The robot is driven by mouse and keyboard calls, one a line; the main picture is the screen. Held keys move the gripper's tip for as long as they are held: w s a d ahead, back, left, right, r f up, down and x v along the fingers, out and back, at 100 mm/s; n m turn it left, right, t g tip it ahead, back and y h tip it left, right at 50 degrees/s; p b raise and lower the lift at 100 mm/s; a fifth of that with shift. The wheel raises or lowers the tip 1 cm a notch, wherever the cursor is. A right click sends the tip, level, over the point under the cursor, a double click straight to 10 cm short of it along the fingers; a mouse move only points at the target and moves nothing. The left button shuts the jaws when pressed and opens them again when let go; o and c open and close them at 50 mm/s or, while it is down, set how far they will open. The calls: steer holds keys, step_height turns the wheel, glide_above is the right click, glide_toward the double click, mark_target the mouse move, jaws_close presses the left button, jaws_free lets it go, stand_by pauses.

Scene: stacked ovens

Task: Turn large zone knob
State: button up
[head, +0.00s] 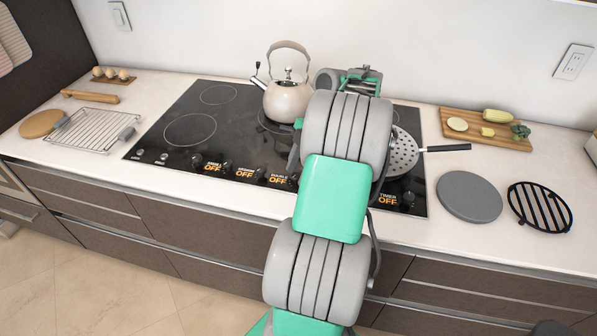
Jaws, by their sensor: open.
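In the head view, a black glass cooktop (160,143) lies on the counter, with a row of knobs along its front edge. Several knobs have orange "OFF" displays, such as one at the left (212,167), one further right (277,179) and one at the right front corner (388,199). The small words above them are hard to read. My arm covers the stretch of the front edge between the last two, and no large zone knob can be made out. My gripper's fingers are hidden behind my arm, so their contact with any knob cannot be seen.
A cream kettle (289,101) stands on the cooktop left of my arm. A slotted skimmer (405,151) lies at its right. A grey disc (469,196), a black trivet (540,207) and a food board (473,127) are to the right. A wire rack (92,130) is left.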

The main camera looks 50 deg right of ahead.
jaws_close()
stand_by(0.4)
